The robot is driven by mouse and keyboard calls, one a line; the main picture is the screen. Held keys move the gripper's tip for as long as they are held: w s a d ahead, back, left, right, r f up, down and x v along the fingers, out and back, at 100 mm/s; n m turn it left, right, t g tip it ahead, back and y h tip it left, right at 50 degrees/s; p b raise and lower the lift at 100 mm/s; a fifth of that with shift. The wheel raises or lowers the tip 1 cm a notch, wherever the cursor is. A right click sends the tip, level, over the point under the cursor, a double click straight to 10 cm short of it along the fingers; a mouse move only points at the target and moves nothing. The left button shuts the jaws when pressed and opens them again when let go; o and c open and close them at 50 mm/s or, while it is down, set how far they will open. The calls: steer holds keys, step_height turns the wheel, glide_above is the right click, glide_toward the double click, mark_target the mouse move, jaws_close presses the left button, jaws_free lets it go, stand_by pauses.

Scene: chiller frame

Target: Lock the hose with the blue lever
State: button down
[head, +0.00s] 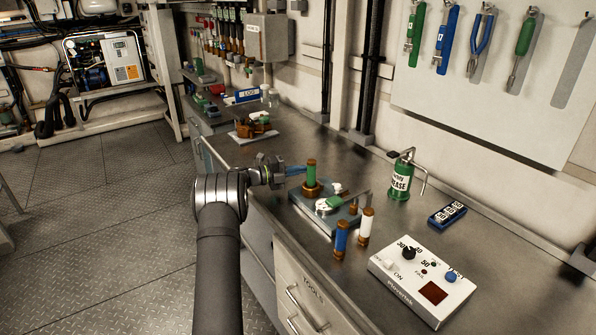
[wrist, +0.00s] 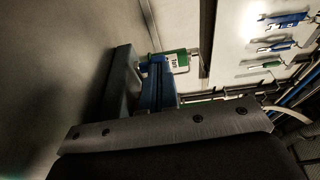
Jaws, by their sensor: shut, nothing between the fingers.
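A grey-blue fixture plate (head: 325,215) lies on the bench, with white and metal parts and a flat green piece (head: 328,203) on it. A green cylinder on a brown base (head: 311,174) stands at its back left. A blue cylinder with a brown foot (head: 341,238) and a white one with a brown foot (head: 366,226) stand upright at its front right. I cannot tell which part is the blue lever or the hose. My gripper (head: 298,170) is shut and empty, its blue fingers just left of the green cylinder; whether they touch is unclear. The fingers (wrist: 158,85) also show in the wrist view.
A green grease can (head: 400,180), a blue numbered block (head: 447,214) and a white control box (head: 422,280) stand to the right. A brown item on a tray (head: 252,138) sits farther back. Tools (head: 480,40) hang on the wall. Bench space behind the fixture is clear.

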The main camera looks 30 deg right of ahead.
steer(key=a, duration=0.4)
steer(key=shift+s+a+r, duration=0.1)
steer(key=shift+s+r, duration=0.05)
steer(key=shift+s, duration=0.1)
steer(key=w+a, duration=0.4)
steer(key=a, duration=0.1)
steer(key=w+a, duration=0.1)
steer(key=a, duration=0.2)
steer(key=shift+w+r, duration=0.1)
steer(key=shift+w, duration=0.3)
steer(key=shift+d, duration=0.1)
